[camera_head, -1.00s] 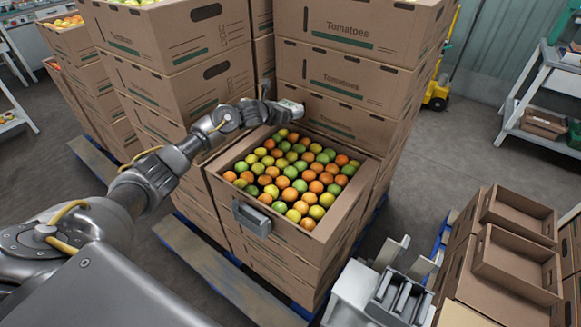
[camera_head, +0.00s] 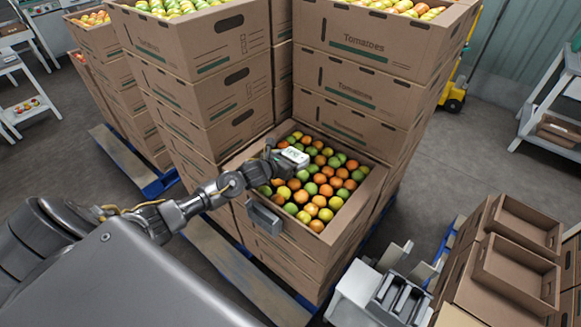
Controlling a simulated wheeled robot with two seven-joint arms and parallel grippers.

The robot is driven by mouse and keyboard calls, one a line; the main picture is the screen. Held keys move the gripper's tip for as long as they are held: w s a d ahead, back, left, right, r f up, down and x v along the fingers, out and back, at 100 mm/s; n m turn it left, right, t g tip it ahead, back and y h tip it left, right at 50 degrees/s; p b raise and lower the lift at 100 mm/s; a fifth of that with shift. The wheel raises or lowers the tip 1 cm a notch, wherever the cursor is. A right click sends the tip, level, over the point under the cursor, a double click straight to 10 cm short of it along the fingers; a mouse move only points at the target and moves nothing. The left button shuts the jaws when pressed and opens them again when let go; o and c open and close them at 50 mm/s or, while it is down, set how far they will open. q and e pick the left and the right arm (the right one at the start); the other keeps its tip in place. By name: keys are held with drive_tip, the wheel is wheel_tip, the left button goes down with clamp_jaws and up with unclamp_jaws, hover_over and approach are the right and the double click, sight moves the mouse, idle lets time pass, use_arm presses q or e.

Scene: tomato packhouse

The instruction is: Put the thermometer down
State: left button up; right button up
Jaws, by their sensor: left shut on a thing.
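The thermometer (camera_head: 295,156) is a small white device with a display on its face. My left gripper (camera_head: 281,160) is shut on it and holds it over the left part of the open tomato box (camera_head: 345,219). I cannot tell whether the thermometer touches the tomatoes under it. The box is full of red, orange, yellow and green tomatoes (camera_head: 325,187). A grey holder (camera_head: 262,217) hangs on the box's near left wall. My right gripper is not in view.
Tall stacks of tomato cartons (camera_head: 365,82) stand behind and to the left of the open box. A pale stand with grey slots (camera_head: 398,297) is at the bottom. Empty cardboard trays (camera_head: 515,272) sit at the right. Clear floor lies right of the stack.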

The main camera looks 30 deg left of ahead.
use_arm(q)
drive_tip(key=f, duration=0.3)
drive_tip(key=shift+s+d+f, duration=0.1)
drive_tip(key=shift+s+f, duration=0.1)
drive_tip(key=shift+s, duration=0.1)
drive_tip(key=shift+f, duration=0.25)
drive_tip(key=shift+f, duration=0.15)
drive_tip(key=o, duration=1.1)
